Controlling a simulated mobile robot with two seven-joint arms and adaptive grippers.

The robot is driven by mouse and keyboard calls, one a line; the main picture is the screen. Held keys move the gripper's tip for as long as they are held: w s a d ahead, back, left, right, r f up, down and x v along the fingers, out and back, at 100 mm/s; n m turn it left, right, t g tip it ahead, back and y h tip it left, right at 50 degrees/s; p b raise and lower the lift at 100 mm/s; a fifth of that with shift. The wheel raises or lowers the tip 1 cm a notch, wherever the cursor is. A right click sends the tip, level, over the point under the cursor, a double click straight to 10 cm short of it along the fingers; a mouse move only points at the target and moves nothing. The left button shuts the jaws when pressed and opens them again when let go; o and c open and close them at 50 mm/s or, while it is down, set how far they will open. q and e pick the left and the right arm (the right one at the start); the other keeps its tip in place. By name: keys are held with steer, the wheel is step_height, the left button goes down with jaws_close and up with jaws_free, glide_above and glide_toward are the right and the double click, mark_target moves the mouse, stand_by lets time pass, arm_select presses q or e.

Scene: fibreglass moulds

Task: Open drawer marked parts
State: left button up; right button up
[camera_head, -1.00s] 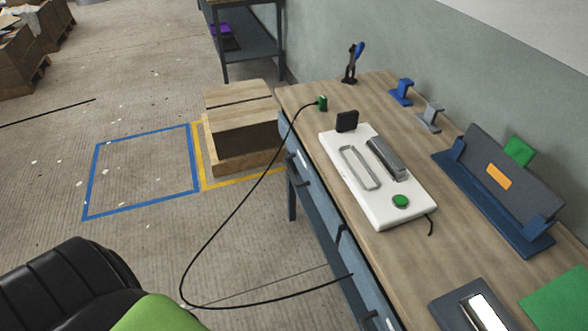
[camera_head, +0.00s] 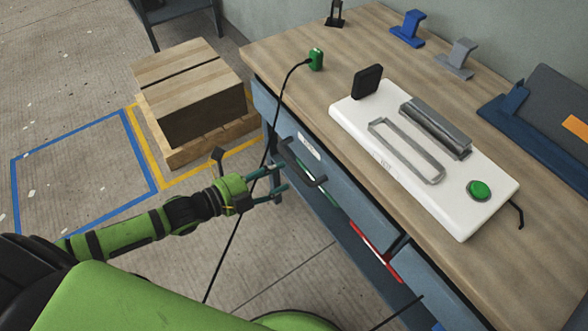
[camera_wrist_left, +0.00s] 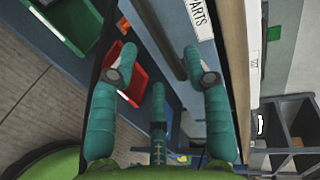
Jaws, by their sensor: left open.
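The blue-grey drawer (camera_head: 338,185) under the workbench top carries a white label (camera_head: 310,147), which reads PARTS in the left wrist view (camera_wrist_left: 200,17). The drawer looks shut. Its dark bar handle (camera_head: 302,163) sticks out from the front. My left gripper (camera_head: 279,180) is open just left of the handle. In the left wrist view my left gripper (camera_wrist_left: 163,63) has its teal fingers spread, with the dark handle bar (camera_wrist_left: 166,42) showing between and beyond them. I cannot tell whether they touch it. My right gripper is not in view.
A black cable (camera_head: 238,222) hangs from a green plug (camera_head: 316,60) and passes by my left gripper. A white fixture (camera_head: 445,190) with a green button stands on the workbench (camera_head: 440,22). A box (camera_head: 190,85) sits on a pallet at left. Red and green bins show below the drawer.

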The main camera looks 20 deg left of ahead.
mark_target(295, 169)
arm_select(q)
steer(key=shift+x, duration=3.1)
steer(key=shift+s, duration=0.1)
jaws_close()
